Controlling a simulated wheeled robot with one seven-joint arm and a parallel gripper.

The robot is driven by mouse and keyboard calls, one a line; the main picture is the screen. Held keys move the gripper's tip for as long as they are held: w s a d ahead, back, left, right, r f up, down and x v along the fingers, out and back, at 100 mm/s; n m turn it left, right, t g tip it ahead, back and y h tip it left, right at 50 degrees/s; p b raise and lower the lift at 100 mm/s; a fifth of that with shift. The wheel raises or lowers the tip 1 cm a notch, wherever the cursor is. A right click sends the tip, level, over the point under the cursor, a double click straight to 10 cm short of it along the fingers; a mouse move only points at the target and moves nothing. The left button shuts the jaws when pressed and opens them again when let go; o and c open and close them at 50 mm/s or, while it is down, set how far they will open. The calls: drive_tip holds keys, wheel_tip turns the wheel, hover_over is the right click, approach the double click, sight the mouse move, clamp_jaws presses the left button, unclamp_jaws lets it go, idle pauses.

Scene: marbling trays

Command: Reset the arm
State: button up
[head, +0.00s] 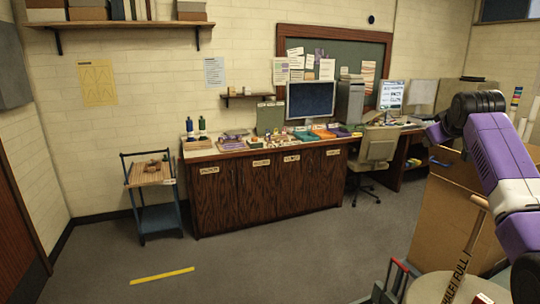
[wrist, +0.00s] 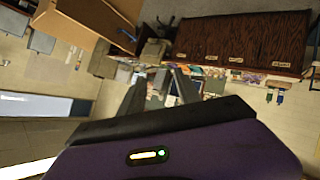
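My arm, purple and white with a black joint, is raised at the right edge of the head view. I cannot make out the gripper's fingers there. In the wrist view my gripper (wrist: 158,88) shows two grey fingers with a gap between them. It is open, with nothing held between the fingers. The wrist view is tilted and roughly upside down. The wooden cabinet (wrist: 240,40) and the office chair (wrist: 155,50) appear beyond the fingers, well apart from them.
A long wooden cabinet (head: 235,197) with a monitor (head: 310,100) stands along the back wall. A small cart (head: 160,222) is to its left, an office chair (head: 376,147) to its right. The middle floor is clear around a yellow strip (head: 162,276).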

drive_tip(key=s+a+f+t+y+b, duration=0.1)
drive_tip(key=a+f+t, duration=0.1)
drive_tip(key=a+f, duration=0.4)
drive_tip(key=s+a+f+t, duration=0.1)
drive_tip(key=a+f+t, duration=0.15)
drive_tip(key=f, duration=0.55)
drive_tip(key=s+a+f+m+t+b, duration=0.1)
drive_tip(key=s+a+f, duration=0.4)
drive_tip(key=s+f, duration=0.2)
drive_tip(key=s+a+f+m+t, duration=0.1)
drive_tip(key=s+a+f, duration=0.3)
drive_tip(key=s+f, duration=0.25)
drive_tip(key=s+a+f+g+y+b, duration=0.1)
drive_tip(key=s+a+f, duration=0.2)
drive_tip(key=s, duration=1.5)
drive_tip(key=s+a+f+g+y+b, duration=0.1)
drive_tip(key=s+a+f, duration=0.3)
drive_tip(key=s, duration=1.3)
drive_tip(key=s+a+f+g+y+b, duration=0.1)
drive_tip(key=s+a+f+b, duration=0.1)
drive_tip(key=s, duration=1.6)
drive_tip(key=shift+s+a+f+b, duration=0.35)
drive_tip(key=shift+a+f, duration=0.4)
drive_tip(key=shift+a, duration=0.25)
